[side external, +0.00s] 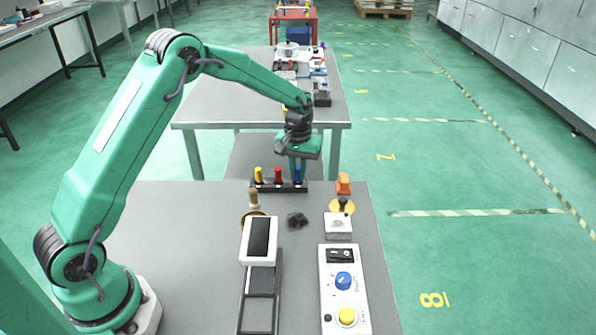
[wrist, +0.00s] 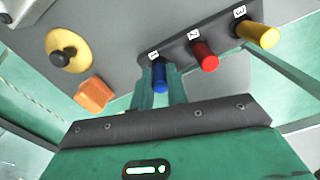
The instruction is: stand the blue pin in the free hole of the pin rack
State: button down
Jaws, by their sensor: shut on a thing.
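The pin rack (side external: 265,188) is a dark bar at the far edge of the grey table, with numbered labels in the wrist view (wrist: 178,46). A yellow pin (side external: 258,175) and a red pin (side external: 278,175) stand in it. The blue pin (wrist: 160,78) is upright at the place labelled 1, in line with the red pin (wrist: 205,56) and the yellow pin (wrist: 258,35). My gripper (wrist: 161,92) is shut on the blue pin, with a finger on each side. In the side view, my gripper (side external: 298,164) is at the rack's right end. The fingers partly hide how deep the pin sits.
An orange block (side external: 343,184) and a yellow disc with a black knob (wrist: 65,50) are close to the rack's end. A dark lump (side external: 297,220), a wooden-handled piece (side external: 254,198) and a control box (side external: 345,275) are nearer the camera.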

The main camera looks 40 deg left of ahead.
aim_at(298, 169)
jog(key=shift+f, duration=0.1)
jog(key=c, duration=1.4)
grip_release()
notch_tip(298, 169, up, 12)
jog(key=shift+r, duration=0.15)
